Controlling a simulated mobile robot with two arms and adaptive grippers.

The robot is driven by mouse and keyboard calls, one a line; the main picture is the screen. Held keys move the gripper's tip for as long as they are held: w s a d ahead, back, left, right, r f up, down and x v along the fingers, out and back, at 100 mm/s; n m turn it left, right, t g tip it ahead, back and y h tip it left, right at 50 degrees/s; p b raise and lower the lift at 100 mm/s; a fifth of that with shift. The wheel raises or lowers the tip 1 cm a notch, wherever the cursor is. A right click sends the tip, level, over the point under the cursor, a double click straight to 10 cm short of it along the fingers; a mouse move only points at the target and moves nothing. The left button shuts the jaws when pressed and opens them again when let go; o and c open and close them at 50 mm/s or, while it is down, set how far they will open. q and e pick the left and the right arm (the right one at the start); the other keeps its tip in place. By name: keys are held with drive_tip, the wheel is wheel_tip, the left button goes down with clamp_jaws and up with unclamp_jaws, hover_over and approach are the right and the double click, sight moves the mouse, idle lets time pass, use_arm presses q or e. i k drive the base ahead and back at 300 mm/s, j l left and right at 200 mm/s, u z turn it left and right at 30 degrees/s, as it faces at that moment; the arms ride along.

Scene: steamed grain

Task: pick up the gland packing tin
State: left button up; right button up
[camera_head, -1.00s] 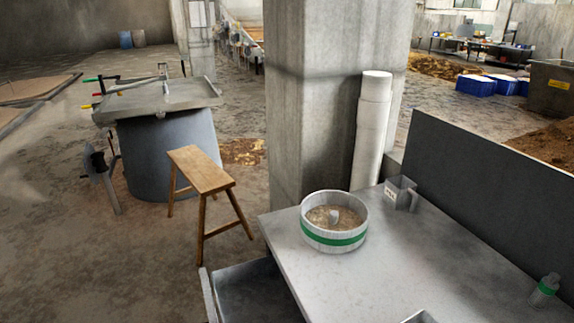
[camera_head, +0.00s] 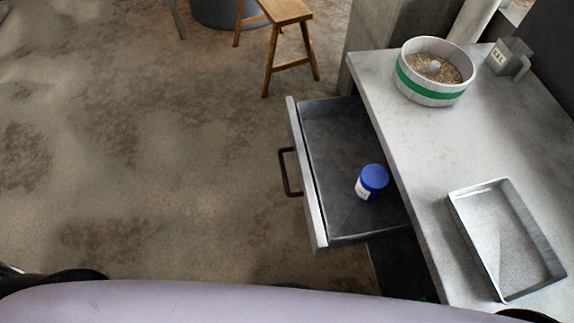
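A small blue tin (camera_head: 372,182) with a blue lid and a white label stands upright in the open drawer; it looks like the gland packing tin, though the label is too small to read. The drawer (camera_head: 335,130) is pulled out from under the grey table, and its dark handle (camera_head: 289,172) faces left. The tin stands apart from the drawer's front panel, nearer the table side. Nothing else shows in the drawer. Neither of my grippers is in view.
The grey table (camera_head: 420,150) carries a round white tub (camera_head: 431,92) with a green band and grain inside, a grey jug (camera_head: 508,58) and a shallow metal tray (camera_head: 505,240). A wooden stool (camera_head: 285,12) stands behind. The floor (camera_head: 150,170) left of the drawer is clear.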

sight(373, 178)
drive_tip(key=j+z, duration=0.5)
drive_tip(key=j, duration=0.15)
drive_tip(key=i+j+z, duration=0.2)
drive_tip(key=z, duration=0.2)
drive_tip(key=i+j+z, duration=0.5)
drive_tip(key=z, duration=0.25)
drive_tip(key=i+j+z, duration=0.15)
drive_tip(key=j+z, duration=0.2)
drive_tip(key=j, duration=0.2)
drive_tip(key=i+j+z, duration=0.1)
drive_tip(key=j+z, duration=0.65)
drive_tip(key=j, duration=0.1)
